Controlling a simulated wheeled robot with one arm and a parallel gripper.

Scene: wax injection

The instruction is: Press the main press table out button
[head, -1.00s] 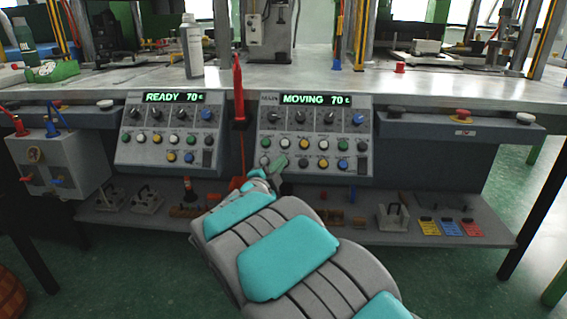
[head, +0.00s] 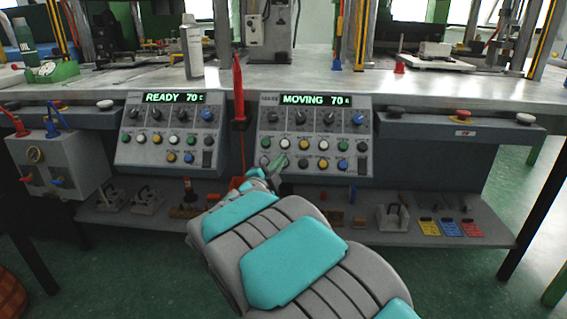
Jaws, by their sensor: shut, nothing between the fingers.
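The right control panel (head: 315,138) has a green display (head: 316,100) reading MOVING 70. Below it are a row of knobs and rows of coloured buttons. The button labels are too small to read, so I cannot tell which one is table out. My gripper (head: 278,163) is shut and empty at the lower left part of this panel, below a white button (head: 285,144). It hides some of the panel there. I cannot tell whether its tip touches a button.
The left panel (head: 165,140) reads READY 70. A red pointed tool (head: 239,95) stands between the panels. A red button (head: 463,115) is on the table front at right. A lower shelf (head: 350,233) holds small parts and coloured cards.

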